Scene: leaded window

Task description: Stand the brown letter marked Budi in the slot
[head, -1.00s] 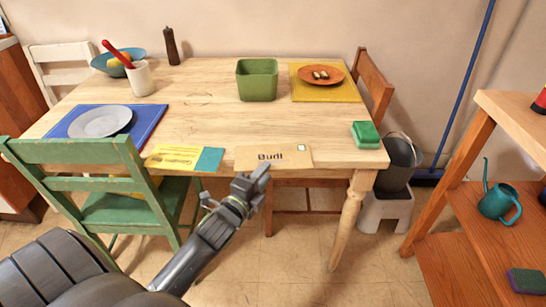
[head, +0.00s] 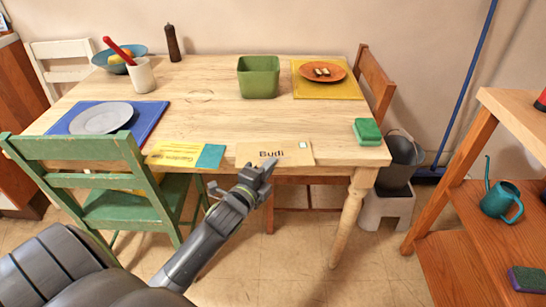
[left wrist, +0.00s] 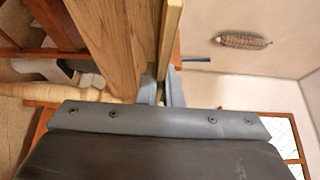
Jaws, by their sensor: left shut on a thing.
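The brown letter marked Budi (head: 295,156) lies flat at the front edge of the table, with a small green-edged stamp at its upper right corner. My left gripper (head: 266,166) reaches it from the front and is shut on its near edge. In the left wrist view the letter shows edge-on as a thin tan strip (left wrist: 171,38) between the fingers (left wrist: 161,88). It lies close along the wooden tabletop (left wrist: 115,40). An open-topped green box (head: 258,80) stands farther back on the table. I cannot make out a slot for certain. My right gripper is not in view.
A yellow and teal card (head: 185,155) lies left of the letter. A green sponge (head: 367,132) sits at the table's right corner. A green chair (head: 100,185) stands at the front left, a wooden shelf (head: 440,225) at the right. The table's middle (head: 200,115) is mostly clear.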

